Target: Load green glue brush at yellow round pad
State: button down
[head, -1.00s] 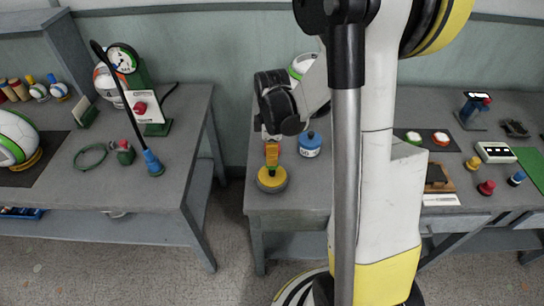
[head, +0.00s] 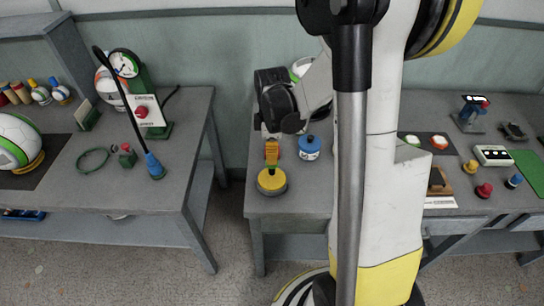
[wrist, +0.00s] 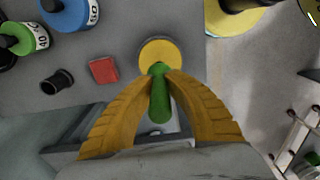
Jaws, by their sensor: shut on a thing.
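My gripper (wrist: 160,88) is shut on the green glue brush (wrist: 160,99), with its yellow fingers on either side of the green handle in the wrist view. The yellow round pad (wrist: 160,52) lies just beyond the brush's far end in that view. In the head view the yellow round pad (head: 272,185) is near the front left corner of the middle table. My gripper (head: 271,153) is above it, with the green brush (head: 271,169) pointing down at the pad. I cannot tell whether the brush tip touches it.
A blue pot (head: 309,148) stands behind and right of the pad. The wrist view shows a red block (wrist: 103,70), a black cup (wrist: 57,82) and a green pot (wrist: 28,38) to the left. The left table (head: 110,192) stands across a gap.

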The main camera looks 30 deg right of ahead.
jog(key=shift+r+p, duration=1.45)
jog(key=shift+r, duration=0.9)
